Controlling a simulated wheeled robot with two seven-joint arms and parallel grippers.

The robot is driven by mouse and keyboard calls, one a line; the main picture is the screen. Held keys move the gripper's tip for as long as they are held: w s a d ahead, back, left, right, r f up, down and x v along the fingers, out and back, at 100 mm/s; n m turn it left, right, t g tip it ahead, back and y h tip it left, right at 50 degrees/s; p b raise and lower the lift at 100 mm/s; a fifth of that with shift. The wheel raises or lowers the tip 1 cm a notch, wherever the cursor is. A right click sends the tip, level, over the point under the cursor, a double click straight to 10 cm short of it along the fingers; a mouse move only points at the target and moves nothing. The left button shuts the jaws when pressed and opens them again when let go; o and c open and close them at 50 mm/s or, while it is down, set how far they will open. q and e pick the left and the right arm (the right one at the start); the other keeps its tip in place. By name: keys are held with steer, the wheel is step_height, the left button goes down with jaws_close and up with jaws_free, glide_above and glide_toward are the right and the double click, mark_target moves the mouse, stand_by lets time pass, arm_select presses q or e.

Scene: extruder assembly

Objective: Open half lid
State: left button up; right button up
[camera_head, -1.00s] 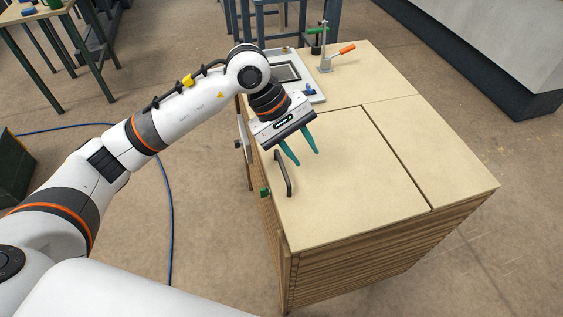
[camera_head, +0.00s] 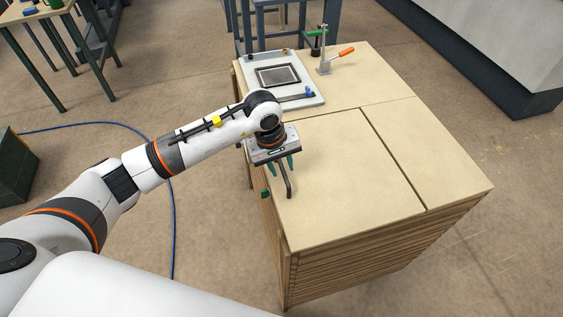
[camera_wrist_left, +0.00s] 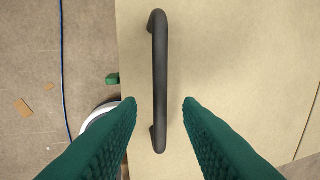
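The half lid (camera_head: 350,185) is a flat light-wood panel, lying closed on top of the wooden cabinet. A dark bar handle (camera_head: 289,187) stands near its left edge. In the left wrist view the handle (camera_wrist_left: 160,85) runs upright in the picture, between the two green fingers. My left gripper (camera_head: 281,166) is over the handle, pointing down. It is open, with one finger on each side of the handle and gaps on both sides in the left wrist view (camera_wrist_left: 160,105). I cannot tell how far down the fingers reach. My right gripper is not in view.
A grey framed plate (camera_head: 310,101) lies on the cabinet's back part, with a toggle clamp with an orange handle (camera_head: 346,52) beside it. A green piece (camera_head: 265,194) sticks out at the cabinet's left edge. A blue cable (camera_head: 172,220) lies on the floor.

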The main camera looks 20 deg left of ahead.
arm_select(q)
steer(key=shift+f, duration=0.4)
steer(key=shift+c, duration=0.4)
jaws_close()
steer(key=shift+w+r, duration=0.1)
